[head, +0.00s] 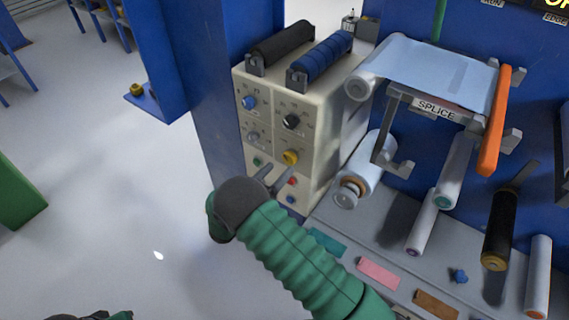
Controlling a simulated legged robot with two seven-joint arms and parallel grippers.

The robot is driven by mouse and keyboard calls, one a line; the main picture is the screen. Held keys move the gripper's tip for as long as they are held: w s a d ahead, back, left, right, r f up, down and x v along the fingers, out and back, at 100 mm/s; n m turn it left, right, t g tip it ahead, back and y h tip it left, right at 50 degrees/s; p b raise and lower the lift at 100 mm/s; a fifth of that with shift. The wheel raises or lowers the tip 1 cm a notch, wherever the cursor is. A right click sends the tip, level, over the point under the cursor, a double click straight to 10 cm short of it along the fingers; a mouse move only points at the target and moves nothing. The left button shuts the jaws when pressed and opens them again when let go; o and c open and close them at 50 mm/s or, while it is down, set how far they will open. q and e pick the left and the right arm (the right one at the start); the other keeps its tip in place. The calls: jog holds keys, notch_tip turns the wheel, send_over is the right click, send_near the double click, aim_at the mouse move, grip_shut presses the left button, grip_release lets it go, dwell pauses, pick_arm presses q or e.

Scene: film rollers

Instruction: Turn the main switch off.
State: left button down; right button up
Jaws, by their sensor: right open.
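The cream control box (325,130) stands at centre, with several knobs and buttons on its front. They include a blue knob (249,102), a black knob (291,121), a grey knob (252,136), a yellow knob (290,157), a green button (257,162), a red button (292,181) and a lower blue button (290,199). The labels are too small to read, so I cannot tell which is the main switch or its setting. My right gripper (271,175) is open and empty in front of the lower panel, near the green and red buttons. Contact is unclear.
A black roller (281,43) and a blue roller (320,58) lie atop the box. Right of it are the splice unit (436,109), an orange bar (494,120) and several rollers. A blue post (200,90) rises at left; the floor (90,170) beyond is open.

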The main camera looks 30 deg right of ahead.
jog(key=v, duration=1.2)
jog(key=shift+b, duration=0.35)
jog(key=shift+w, duration=0.15)
